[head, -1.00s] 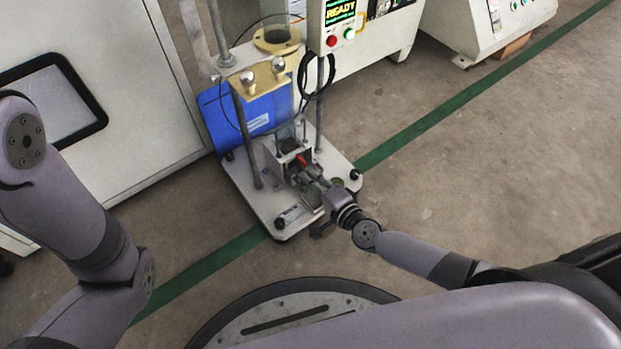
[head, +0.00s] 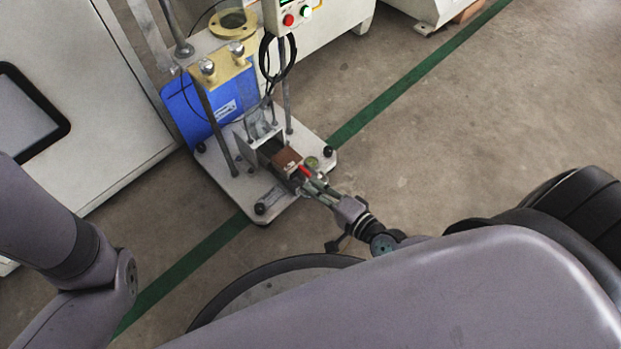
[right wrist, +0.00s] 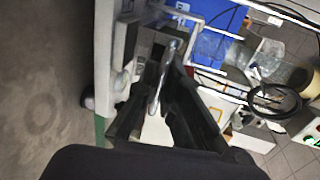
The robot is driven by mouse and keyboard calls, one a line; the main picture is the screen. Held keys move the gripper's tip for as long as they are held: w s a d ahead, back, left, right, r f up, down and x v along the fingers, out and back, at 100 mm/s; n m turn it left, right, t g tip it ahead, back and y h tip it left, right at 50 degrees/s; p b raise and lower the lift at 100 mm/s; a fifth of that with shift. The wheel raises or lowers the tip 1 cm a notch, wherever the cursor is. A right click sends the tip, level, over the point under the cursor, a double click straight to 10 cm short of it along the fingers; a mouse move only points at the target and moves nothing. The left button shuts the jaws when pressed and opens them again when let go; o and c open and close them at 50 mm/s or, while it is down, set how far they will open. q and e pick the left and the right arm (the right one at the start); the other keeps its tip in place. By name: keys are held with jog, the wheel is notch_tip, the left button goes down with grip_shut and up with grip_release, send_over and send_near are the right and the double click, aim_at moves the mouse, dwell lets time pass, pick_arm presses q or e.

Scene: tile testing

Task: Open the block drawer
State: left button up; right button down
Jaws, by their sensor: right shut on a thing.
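The block drawer (head: 287,160) is part of the small machine on the white base plate (head: 240,190). It sticks out of its grey housing toward me, and a brown block surface shows in it. My right gripper (head: 305,184) is at the front of the drawer, beside a red part. In the right wrist view its dark fingers (right wrist: 163,100) are shut on a metal handle bar (right wrist: 163,72). The exact contact is partly hidden by the fingers. My left arm shows at the left, but its gripper is out of view.
A blue box (head: 222,108) and metal posts stand behind the drawer housing. A control box (head: 288,14) with red and green buttons hangs above, with a black cable loop. A white cabinet (head: 90,110) is at the left. The floor to the right is clear.

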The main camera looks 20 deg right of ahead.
jog(key=c, duration=2)
grip_release()
jog(key=shift+c, duration=0.2)
